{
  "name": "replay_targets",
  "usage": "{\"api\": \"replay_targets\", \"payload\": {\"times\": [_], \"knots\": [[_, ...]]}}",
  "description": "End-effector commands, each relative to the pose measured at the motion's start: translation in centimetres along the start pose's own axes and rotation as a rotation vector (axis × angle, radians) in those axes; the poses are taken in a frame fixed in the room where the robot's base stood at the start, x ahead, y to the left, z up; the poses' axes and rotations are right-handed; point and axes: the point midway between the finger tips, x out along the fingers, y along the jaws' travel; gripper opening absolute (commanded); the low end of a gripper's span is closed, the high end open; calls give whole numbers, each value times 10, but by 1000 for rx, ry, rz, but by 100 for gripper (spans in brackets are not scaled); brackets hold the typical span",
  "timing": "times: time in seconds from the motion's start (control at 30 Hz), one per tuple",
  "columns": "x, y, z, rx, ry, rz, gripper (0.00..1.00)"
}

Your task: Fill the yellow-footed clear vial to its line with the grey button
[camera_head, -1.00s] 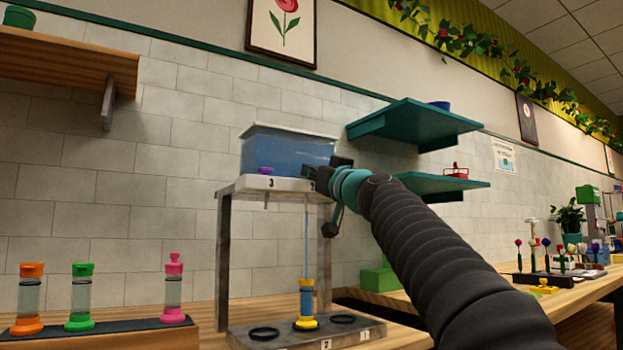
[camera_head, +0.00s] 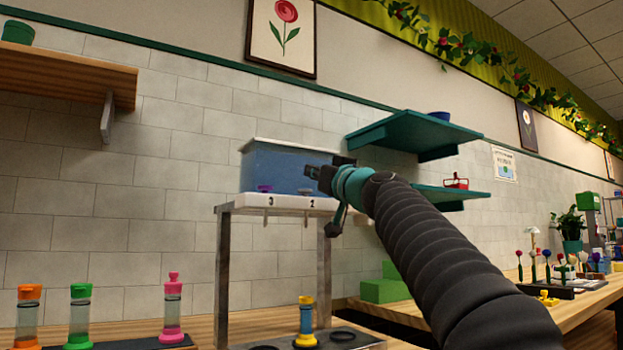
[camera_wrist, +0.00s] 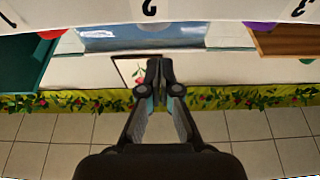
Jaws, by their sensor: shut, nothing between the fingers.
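The yellow-footed clear vial (camera_head: 306,321) stands upright under the dispenser's spout by label 2, with blue liquid in its body. Its fill line is too small to make out. The grey button (camera_head: 307,191) is on the dispenser's front ledge above label 2; it also shows at the top of the wrist view (camera_wrist: 152,26). My gripper (camera_head: 318,174) is shut and empty, close in front of the tank and just above the grey button in the head view. In the wrist view my shut fingertips (camera_wrist: 152,66) appear apart from the button.
The blue water tank (camera_head: 285,168) sits on the dispenser stand. A purple button (camera_head: 264,188) is by label 3; a red button (camera_wrist: 52,34) shows in the wrist view. Orange, green and pink vials (camera_head: 172,310) stand at left. Teal shelves (camera_head: 420,130) are right of the tank.

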Motion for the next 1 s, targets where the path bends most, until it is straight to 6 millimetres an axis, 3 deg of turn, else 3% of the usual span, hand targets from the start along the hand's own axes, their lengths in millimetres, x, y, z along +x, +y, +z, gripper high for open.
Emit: {"api": "replay_targets", "payload": {"times": [0.5, 0.7, 1.0], "knots": [[-76, 0, 1, -1, 5, 2, 0], [-90, -1, -1, 0, 4, 0, 0], [-91, -1, -2, 0, 4, 0, 0]]}}
